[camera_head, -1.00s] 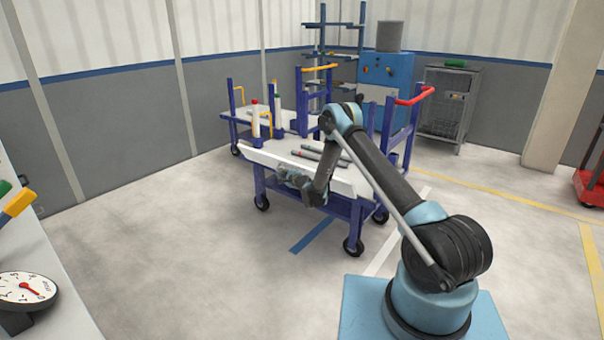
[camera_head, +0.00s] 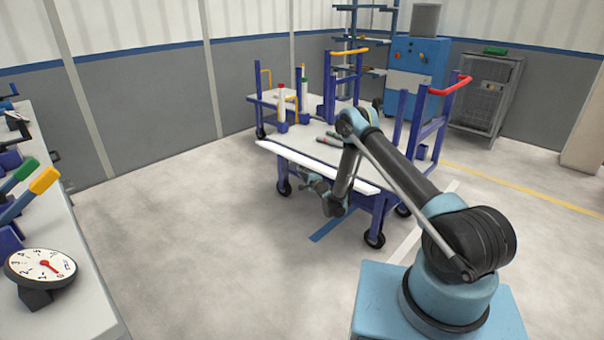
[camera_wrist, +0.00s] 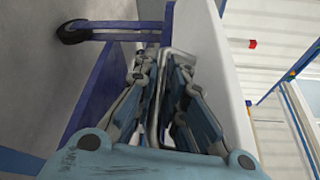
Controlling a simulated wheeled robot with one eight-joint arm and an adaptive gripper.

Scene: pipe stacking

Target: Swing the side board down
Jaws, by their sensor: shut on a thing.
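The white side board (camera_head: 287,155) runs along the near edge of the blue-framed cart (camera_head: 372,222). In the head view it shows as a thin, long strip that looks tilted outward from the cart top; its exact angle is hard to tell. In the wrist view its pale face (camera_wrist: 226,75) fills the middle right. My gripper (camera_head: 308,178) is at the outer side of the board, below its edge, partly hidden by my arm. In the wrist view my gripper (camera_wrist: 163,68) has its fingers on both sides of a bent grey metal handle (camera_wrist: 155,115) and is shut on it.
Grey pipes (camera_head: 328,139) lie on the cart top behind the board. A red-handled upright (camera_head: 455,88) stands at the cart's right end. A bench with a dial gauge (camera_head: 40,267) is at the left.

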